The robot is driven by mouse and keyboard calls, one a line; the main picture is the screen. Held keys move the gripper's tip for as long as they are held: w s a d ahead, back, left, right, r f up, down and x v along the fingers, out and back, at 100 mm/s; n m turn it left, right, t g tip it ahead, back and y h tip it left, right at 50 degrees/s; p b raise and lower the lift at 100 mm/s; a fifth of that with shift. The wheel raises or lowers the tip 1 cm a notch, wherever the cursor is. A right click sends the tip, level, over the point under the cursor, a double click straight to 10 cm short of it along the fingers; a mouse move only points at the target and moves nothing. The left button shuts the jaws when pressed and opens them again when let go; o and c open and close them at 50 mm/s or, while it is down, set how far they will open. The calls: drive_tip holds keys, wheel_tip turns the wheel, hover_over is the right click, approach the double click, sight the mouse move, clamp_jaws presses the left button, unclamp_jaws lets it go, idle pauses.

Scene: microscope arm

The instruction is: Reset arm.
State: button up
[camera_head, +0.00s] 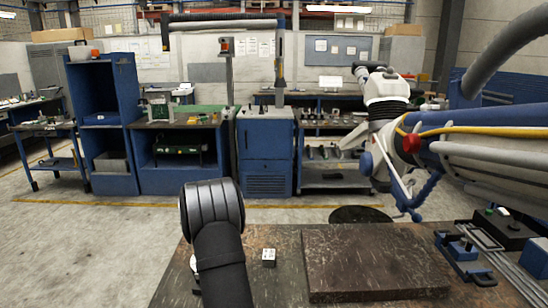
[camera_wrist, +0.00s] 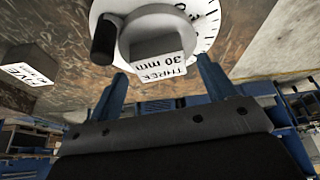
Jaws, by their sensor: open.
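My gripper (camera_wrist: 162,72) shows in the wrist view with its two blue fingers apart. A pale block marked "THREE 30 mm" (camera_wrist: 160,66) appears between the fingertips, in front of a round white dial (camera_wrist: 205,14) with a black knob (camera_wrist: 104,40). I cannot tell whether the fingers touch the block. In the head view my dark arm hides the gripper. A sliver of a white object (camera_head: 193,263) shows at the arm's left. The white and grey microscope arm (camera_head: 386,88) stands at the right, raised, with a blue handle hanging below.
A small white cube (camera_head: 268,257) sits on the brown table (camera_head: 258,236); the wrist view shows a block marked "FIVE" (camera_wrist: 30,64). A dark slab (camera_head: 370,262) fills the table's right part. Blue tools (camera_head: 460,255) lie beyond it. Benches stand behind.

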drive_tip(key=shift+x, duration=0.9)
drive_tip(key=shift+r, duration=1.4)
drive_tip(key=shift+f, duration=0.15)
